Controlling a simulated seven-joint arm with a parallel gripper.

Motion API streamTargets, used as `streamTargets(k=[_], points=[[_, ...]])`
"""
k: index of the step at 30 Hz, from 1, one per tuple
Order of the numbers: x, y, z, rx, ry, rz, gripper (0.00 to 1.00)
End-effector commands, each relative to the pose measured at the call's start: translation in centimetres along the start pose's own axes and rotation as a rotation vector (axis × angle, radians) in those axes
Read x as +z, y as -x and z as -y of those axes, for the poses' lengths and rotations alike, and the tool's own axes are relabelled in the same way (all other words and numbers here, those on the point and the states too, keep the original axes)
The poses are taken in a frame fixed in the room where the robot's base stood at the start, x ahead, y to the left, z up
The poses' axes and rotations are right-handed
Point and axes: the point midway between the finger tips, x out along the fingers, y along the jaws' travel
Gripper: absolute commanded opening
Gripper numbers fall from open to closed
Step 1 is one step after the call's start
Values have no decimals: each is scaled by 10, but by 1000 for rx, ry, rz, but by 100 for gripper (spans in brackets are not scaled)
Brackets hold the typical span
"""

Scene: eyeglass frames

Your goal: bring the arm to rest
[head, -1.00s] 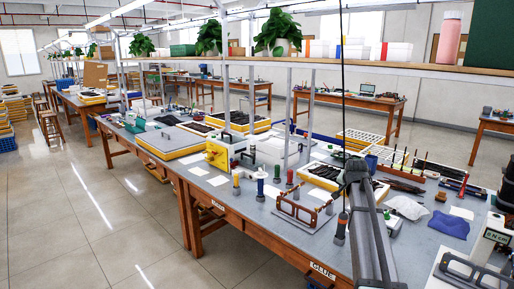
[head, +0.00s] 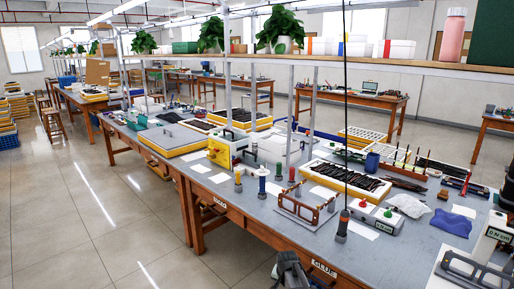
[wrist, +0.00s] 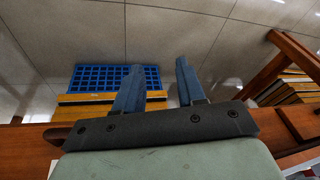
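My gripper (wrist: 159,66) shows in the wrist view with its two blue-grey fingers apart and nothing between them. The fingers point out past a wooden table edge (wrist: 30,142), with floor beyond. In the head view, a dark grey part of my arm (head: 290,271) is low at the front edge of the workbench (head: 247,222), and its lower part is cut off by the picture's bottom. The fingers cannot be made out in the head view.
An eyeglass-type brown frame stand (head: 305,208), a tray of dark pieces (head: 345,180) and a blue cloth (head: 451,222) lie on the bench. A dark cable with a grey-ended tool (head: 342,226) hangs over it. A blue crate (wrist: 112,77) stands below the edge.

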Motion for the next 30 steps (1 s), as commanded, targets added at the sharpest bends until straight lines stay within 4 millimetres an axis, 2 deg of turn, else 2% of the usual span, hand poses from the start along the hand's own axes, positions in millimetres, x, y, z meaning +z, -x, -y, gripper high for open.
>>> streamTargets(k=[1,6,15,22,30], points=[[22,-11,-16,18,14,32,39],[85,-43,-60,70,74,134,39],[198,-78,-134,139,173,324,39],[286,-86,-188,174,247,478,39],[386,-76,-245,195,326,664,39]])
